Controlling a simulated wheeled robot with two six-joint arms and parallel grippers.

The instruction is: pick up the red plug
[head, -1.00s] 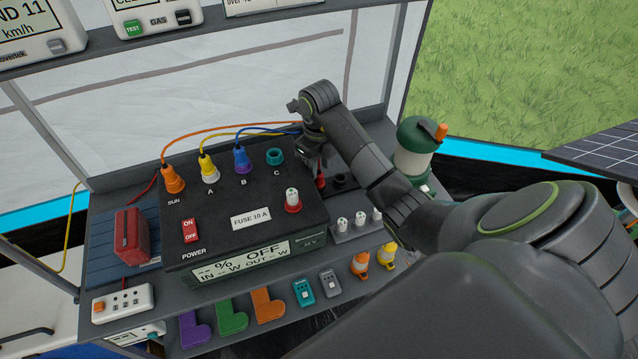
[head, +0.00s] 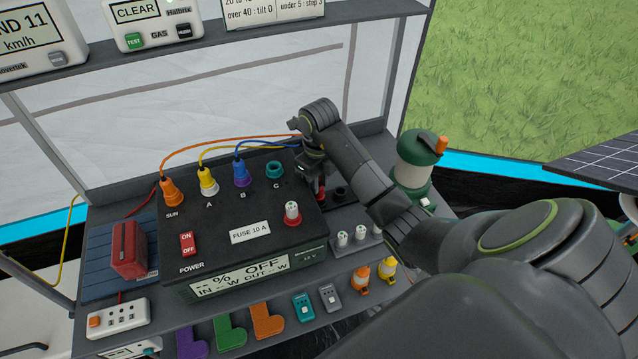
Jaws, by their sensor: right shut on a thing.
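The red plug (head: 321,193) is small and mostly hidden under my right gripper, just right of the black power box (head: 225,222). My right gripper (head: 319,183) points down from above and is shut on the red plug. The plug's lower end is near the dark holder (head: 340,193) beside the box; I cannot tell whether it still touches it. My left gripper is not in view.
Orange, yellow and blue plugs (head: 241,174) with cables stand in the box's back row, beside the teal socket C (head: 274,170). A red-based fuse (head: 292,214) stands on the box. White fuses (head: 359,237) and a green-white lantern (head: 418,162) are at the right.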

